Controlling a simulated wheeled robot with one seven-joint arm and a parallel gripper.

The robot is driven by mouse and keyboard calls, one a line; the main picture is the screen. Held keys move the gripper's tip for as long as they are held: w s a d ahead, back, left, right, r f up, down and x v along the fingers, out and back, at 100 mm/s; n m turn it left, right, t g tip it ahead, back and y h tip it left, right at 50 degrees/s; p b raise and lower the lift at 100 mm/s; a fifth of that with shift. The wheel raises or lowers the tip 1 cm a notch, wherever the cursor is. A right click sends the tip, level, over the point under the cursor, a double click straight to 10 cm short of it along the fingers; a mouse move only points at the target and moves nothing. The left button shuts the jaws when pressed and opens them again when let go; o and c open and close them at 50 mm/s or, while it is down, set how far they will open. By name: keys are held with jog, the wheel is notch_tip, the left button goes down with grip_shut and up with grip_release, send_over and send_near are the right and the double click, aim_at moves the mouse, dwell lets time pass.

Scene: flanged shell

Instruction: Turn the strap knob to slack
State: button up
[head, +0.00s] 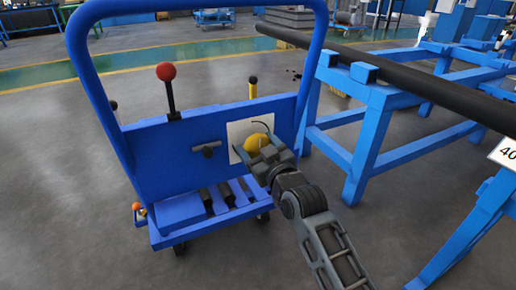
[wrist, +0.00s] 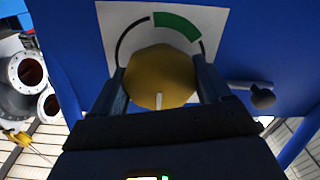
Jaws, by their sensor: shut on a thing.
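The yellow strap knob (head: 257,141) sits on a white plate (head: 236,131) on the cart's blue panel. In the wrist view the knob (wrist: 160,68) is many-sided, with a white pointer mark (wrist: 158,101) on its near edge, at the bottom in that picture. The plate (wrist: 112,14) carries a black arc and a green segment (wrist: 177,25) at upper right, away from the pointer. My gripper (head: 255,150) is shut on the knob, one finger on each side; it also shows in the wrist view (wrist: 161,85).
A dark T-handle (head: 206,150) is left of the plate; a red-balled lever (head: 167,80) and a yellow-topped lever (head: 252,88) stand on the cart. A blue rack (head: 370,130) with a long dark pipe (head: 420,76) is at right. Grey floor is open at left.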

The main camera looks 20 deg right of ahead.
jog(key=shift+r, duration=0.15)
jog(key=o, duration=1)
jog(key=s+p, duration=0.1)
jog(key=s, duration=0.6)
jog(key=shift+s+p, duration=0.3)
jog(key=shift+s, duration=0.1)
